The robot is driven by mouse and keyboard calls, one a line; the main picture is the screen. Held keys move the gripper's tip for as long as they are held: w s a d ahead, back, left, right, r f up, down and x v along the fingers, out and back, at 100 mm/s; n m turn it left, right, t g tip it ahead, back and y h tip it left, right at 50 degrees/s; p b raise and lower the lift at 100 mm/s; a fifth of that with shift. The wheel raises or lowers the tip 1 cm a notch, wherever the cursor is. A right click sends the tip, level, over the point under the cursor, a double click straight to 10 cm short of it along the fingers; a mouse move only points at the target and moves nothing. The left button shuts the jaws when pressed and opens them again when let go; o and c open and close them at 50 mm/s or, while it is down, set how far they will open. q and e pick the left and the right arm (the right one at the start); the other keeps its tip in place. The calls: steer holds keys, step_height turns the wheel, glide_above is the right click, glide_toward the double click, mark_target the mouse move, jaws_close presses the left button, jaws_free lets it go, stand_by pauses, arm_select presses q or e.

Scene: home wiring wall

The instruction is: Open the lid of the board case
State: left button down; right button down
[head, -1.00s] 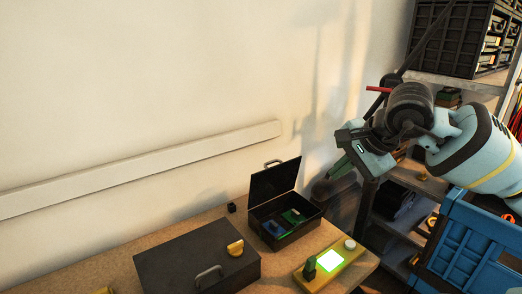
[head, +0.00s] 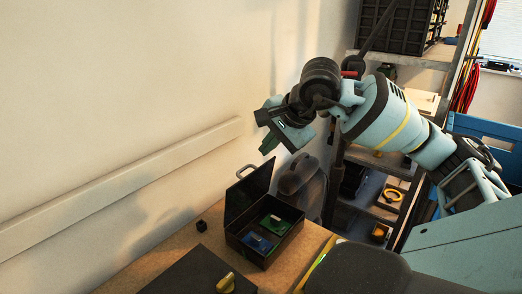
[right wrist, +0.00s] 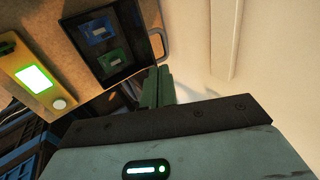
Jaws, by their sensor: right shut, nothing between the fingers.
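The board case (head: 268,258) is a black box on the wooden worktop. Its lid (head: 246,192) stands open, upright at the back left, with a handle on its top edge. Inside lie a green board (head: 275,224) and a blue board (head: 257,242). In the right wrist view the open case (right wrist: 124,72) shows at the upper left, with the blue board (right wrist: 97,31) and green board (right wrist: 113,62) in it. My right gripper (head: 269,144) is shut and empty, above the case and apart from its lid. Its green fingers (right wrist: 157,88) show together in the wrist view. My left gripper is out of view.
A yellow device with a lit screen (right wrist: 36,79) is beside the board case. Shelving (head: 385,165) stands at the right.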

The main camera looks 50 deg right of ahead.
steer(key=x, duration=0.9)
steer(key=shift+r, duration=0.1)
steer(key=shift+w, duration=0.1)
steer(key=w, duration=0.5)
steer(key=shift+a, duration=0.25)
step_height(320, 180, up, 6)
glide_above(252, 176)
steer(key=w, duration=0.2)
steer(key=shift+s+d+r, duration=0.15)
steer(key=shift+s+d, duration=0.1)
stand_by(0.4)
